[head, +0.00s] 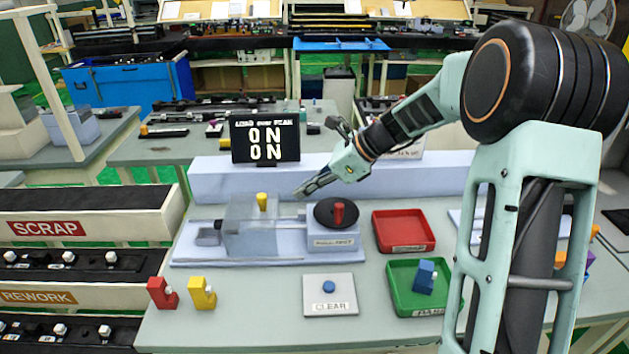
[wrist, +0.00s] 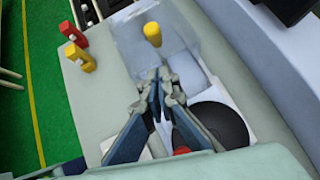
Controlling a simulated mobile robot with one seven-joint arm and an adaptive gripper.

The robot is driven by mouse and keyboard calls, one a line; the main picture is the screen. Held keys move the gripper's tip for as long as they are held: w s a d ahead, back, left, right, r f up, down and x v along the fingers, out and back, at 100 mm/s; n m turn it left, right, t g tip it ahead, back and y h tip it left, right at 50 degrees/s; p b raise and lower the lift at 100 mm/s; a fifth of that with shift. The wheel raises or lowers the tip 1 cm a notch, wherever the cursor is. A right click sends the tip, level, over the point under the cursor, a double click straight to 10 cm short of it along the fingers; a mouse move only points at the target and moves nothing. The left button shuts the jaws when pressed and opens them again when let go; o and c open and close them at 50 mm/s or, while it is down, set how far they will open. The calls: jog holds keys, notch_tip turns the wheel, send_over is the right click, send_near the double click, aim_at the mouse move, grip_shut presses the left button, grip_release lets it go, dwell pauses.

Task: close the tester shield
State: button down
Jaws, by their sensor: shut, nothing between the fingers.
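The tester shield (head: 240,232) is a clear box at the left of the pale tester base (head: 290,254). A yellow upright peg (head: 262,202) shows at its top; I cannot tell whether it is fixed to the shield. In the wrist view the shield (wrist: 135,40) and the yellow peg (wrist: 152,34) lie just beyond my fingertips. My gripper (head: 300,192) is shut and empty, above the base between the shield and the black dial (head: 325,214) with its red knob (head: 339,212). In the wrist view my gripper (wrist: 160,78) appears apart from the peg.
A display (head: 265,137) reading 0 N twice stands behind. A red tray (head: 404,230) and a green tray (head: 400,308) holding a blue clip (head: 425,277) are at right. A red clip (head: 162,292), a yellow clip (head: 203,292) and the CLEAR button (head: 329,287) are in front.

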jog(key=w+a+f, duration=0.2)
jog(key=a, duration=0.4)
jog(key=shift+a+f+p, duration=0.15)
jog(key=shift+f+p, duration=0.1)
jog(key=shift+p, duration=0.2)
jog(key=shift+a, duration=0.1)
jog(key=p, duration=0.3)
send_over(227, 213)
jog(key=shift+a+r, duration=0.1)
jog(key=shift+a, duration=0.05)
